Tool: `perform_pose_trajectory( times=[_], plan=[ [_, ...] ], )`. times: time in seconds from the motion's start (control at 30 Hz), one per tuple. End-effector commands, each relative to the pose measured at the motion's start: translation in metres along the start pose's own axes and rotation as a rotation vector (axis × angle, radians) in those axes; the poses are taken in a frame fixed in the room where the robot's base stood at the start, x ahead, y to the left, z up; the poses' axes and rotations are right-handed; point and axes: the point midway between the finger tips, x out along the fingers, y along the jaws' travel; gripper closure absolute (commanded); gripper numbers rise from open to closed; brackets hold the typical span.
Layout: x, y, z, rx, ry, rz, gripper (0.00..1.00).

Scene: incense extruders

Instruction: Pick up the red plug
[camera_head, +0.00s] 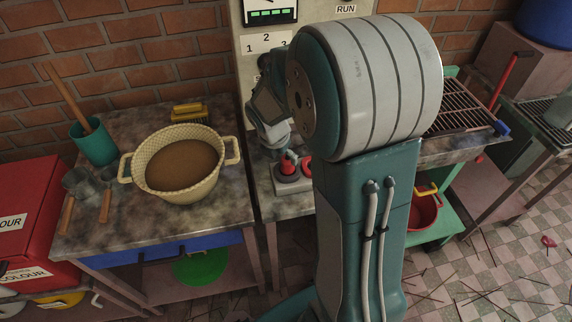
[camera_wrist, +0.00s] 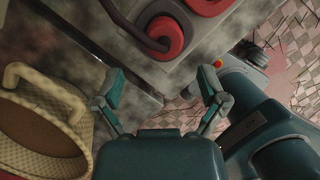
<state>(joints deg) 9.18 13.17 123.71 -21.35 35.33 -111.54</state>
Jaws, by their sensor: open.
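A red plug (camera_head: 287,167) stands on a pale block with dark round bases, at the front of the machine table in the head view. A second red piece (camera_head: 307,166) is just right of it, partly hidden by my arm. In the wrist view a red round piece (camera_wrist: 178,37) with a dark grey curved part shows at the top, beyond the fingertips.
A control panel (camera_head: 262,50) stands against the brick wall behind. A metal grill (camera_head: 458,110) is at right.

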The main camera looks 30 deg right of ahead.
Motion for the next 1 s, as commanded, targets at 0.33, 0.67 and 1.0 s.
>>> perform_pose_trajectory(
  times=[0.33,0.67,1.0],
  plan=[
    [0.045,-0.003,0.007,0.001,0.002,-0.002,0.08],
    [0.053,-0.002,0.007,0.001,0.000,0.001,0.08],
    [0.053,-0.002,0.007,0.001,0.000,0.001,0.96]
  ],
)
